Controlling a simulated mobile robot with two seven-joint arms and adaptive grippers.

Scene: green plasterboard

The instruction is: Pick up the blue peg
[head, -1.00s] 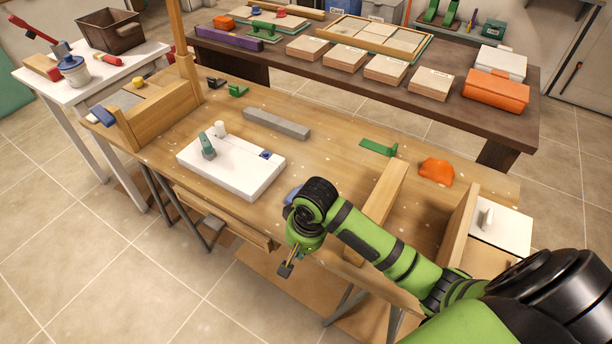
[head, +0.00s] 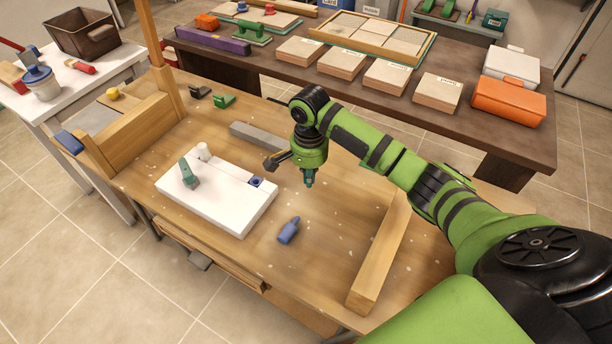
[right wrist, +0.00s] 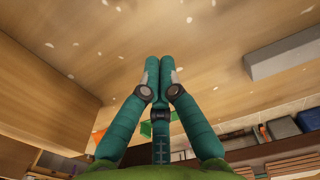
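The blue peg (head: 288,230) lies on its side on the wooden workbench, in front of the white board's right end. The white board (head: 225,213) carries a green upright piece (head: 188,172), a white peg (head: 203,152) and a blue-rimmed spot (head: 256,182). My right gripper (head: 309,182) hangs above the bench, behind and slightly right of the blue peg, apart from it. In the right wrist view its teal fingers (right wrist: 159,64) are together with nothing seen between them. The blue peg is not visible in that view. My left gripper is not in view.
A wooden beam (head: 380,252) lies on the bench right of the peg. A grey bar (head: 256,138) lies behind the white board. A wooden box wall and post (head: 150,125) stand at the left. The bench around the peg is clear.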

